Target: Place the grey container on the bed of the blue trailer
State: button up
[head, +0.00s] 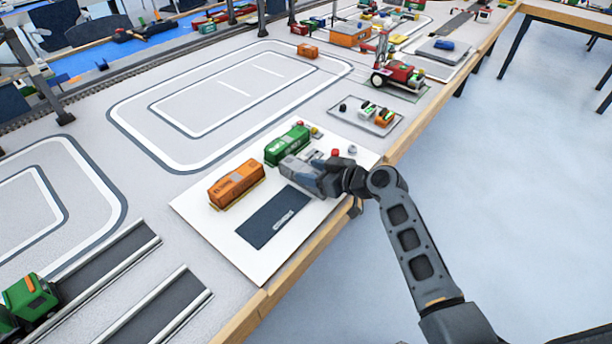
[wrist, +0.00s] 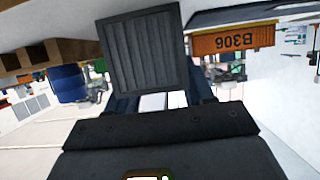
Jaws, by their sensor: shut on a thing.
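My gripper (head: 322,180) reaches over a white board at the table edge. It is shut on the grey container (head: 297,172), which lies close to the green container (head: 287,145). In the wrist view the ribbed dark face of the grey container (wrist: 140,55) fills the space just beyond the fingers. I cannot tell whether it touches the board. I cannot make out the blue trailer for certain in either view.
An orange container (head: 237,184) stands left of the grey one; its lettered side (wrist: 235,40) shows in the wrist view. A dark labelled rectangle (head: 272,218) on the white board (head: 258,268) is bare. A tray (head: 366,113) with small vehicles lies behind, beside a red vehicle (head: 398,74).

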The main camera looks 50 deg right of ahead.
jog(key=c, duration=0.4)
jog(key=shift+r, duration=0.55)
notch_tip(320, 180, up, 2)
jog(key=shift+r, duration=0.25)
jog(key=s+d+r+b, duration=0.1)
jog(key=s+d+r, duration=0.2)
jog(key=s+d, duration=0.1)
jog(key=s+d+r+b, duration=0.1)
jog(key=s+d+r, duration=0.3)
jog(key=shift+s+r, duration=0.2)
jog(key=shift+s, duration=0.1)
